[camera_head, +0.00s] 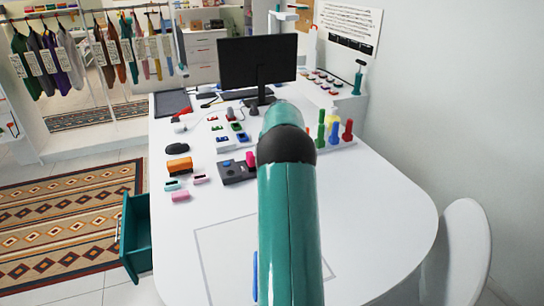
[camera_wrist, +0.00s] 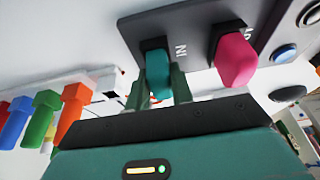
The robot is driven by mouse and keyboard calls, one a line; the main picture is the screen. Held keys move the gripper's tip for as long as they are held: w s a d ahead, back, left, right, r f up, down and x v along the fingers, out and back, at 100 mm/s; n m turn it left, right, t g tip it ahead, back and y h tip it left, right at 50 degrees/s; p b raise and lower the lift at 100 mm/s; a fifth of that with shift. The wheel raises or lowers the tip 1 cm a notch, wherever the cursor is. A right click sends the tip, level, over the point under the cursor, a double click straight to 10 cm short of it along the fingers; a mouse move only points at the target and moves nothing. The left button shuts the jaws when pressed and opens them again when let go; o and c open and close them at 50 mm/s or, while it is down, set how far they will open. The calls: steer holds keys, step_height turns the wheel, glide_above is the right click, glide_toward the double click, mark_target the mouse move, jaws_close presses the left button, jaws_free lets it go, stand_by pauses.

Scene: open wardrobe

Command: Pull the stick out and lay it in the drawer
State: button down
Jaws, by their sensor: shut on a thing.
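In the wrist view my gripper (camera_wrist: 160,92) is shut on a teal stick (camera_wrist: 157,70), one finger on each side of it. The stick's upper end sits at a slot in a dark grey box (camera_wrist: 195,25) marked "IN". A pink stick (camera_wrist: 236,58) is in the slot beside it. In the head view the dark box (camera_head: 232,176) stands on the desk, partly behind my teal arm, with the pink stick (camera_head: 250,158) showing. My fingers and the teal stick are hidden there. An open teal drawer (camera_head: 136,238) is at the desk's left side.
A rack of coloured pegs (camera_head: 347,130) stands to the right. A monitor (camera_head: 257,62) is behind. The desk front (camera_head: 375,220) is clear. A white chair (camera_head: 465,250) is at the right.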

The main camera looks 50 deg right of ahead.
steer(key=shift+r, duration=1.3)
stand_by(0.9)
steer(key=shift+r, duration=1.95)
